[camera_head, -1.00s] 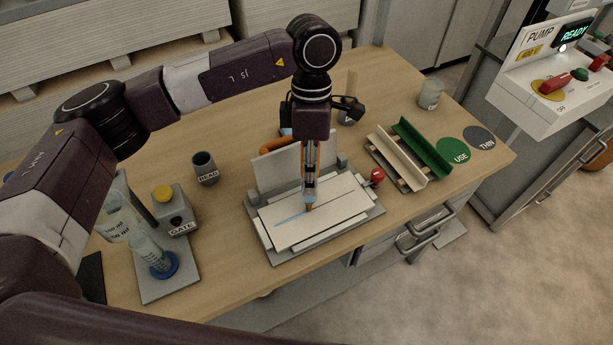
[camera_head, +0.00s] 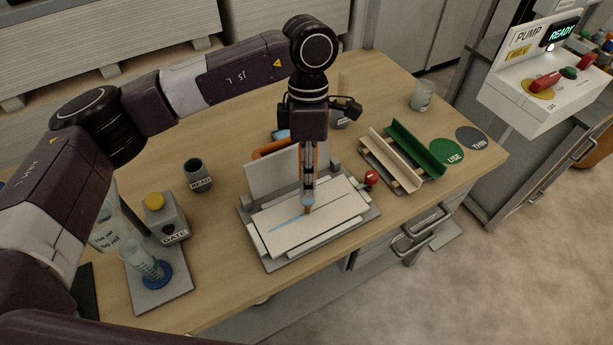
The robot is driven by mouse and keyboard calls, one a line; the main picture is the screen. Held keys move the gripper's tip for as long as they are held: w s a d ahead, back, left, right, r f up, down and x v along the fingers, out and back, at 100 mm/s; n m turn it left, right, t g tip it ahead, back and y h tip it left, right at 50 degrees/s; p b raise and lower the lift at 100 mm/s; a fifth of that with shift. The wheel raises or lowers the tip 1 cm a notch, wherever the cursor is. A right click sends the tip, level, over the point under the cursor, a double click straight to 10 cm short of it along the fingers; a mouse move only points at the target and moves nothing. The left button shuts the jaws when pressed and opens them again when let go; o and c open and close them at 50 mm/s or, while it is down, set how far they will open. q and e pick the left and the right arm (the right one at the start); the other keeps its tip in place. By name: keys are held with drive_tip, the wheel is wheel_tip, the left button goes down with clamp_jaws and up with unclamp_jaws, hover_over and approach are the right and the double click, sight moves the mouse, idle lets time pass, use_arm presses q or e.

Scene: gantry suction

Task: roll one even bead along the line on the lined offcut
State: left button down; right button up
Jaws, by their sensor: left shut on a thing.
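The lined offcut (camera_head: 335,207) is a pale flat board on a grey fixture (camera_head: 352,222) at the table's front middle. A thin blue streak (camera_head: 284,225) runs along it from the left toward the middle; I cannot tell whether it is the line, a bead or both. My left gripper (camera_head: 309,142) is above the offcut, shut on an upright slim applicator (camera_head: 308,182) with an orange hose. The applicator's brown tip is at the right end of the visible streak, at or just above the surface. My right gripper is not in view.
A pale upright plate (camera_head: 272,174) stands behind the offcut. A red knob (camera_head: 371,178) is at the fixture's right. Green and cream channels (camera_head: 416,150) lie further right. The BEAD cup (camera_head: 198,175) and GATE block (camera_head: 166,219) stand left. The pump panel (camera_head: 545,75) reads READY.

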use_arm(q)
drive_tip(key=shift+w+d, duration=0.2)
drive_tip(key=shift+d, duration=0.2)
drive_tip(key=shift+w+b, duration=0.1)
drive_tip(key=shift+b, duration=0.25)
drive_tip(key=shift+w+d, duration=0.2)
drive_tip(key=shift+d, duration=0.2)
drive_tip(key=shift+b, duration=0.3)
drive_tip(key=shift+w+d, duration=0.2)
drive_tip(key=shift+d, duration=0.2)
drive_tip(key=shift+w+d+b, duration=0.1)
drive_tip(key=shift+w+b, duration=0.05)
drive_tip(key=shift+b, duration=0.15)
drive_tip(key=shift+w+d, duration=0.25)
drive_tip(key=shift+d, duration=0.05)
drive_tip(key=shift+d, duration=0.1)
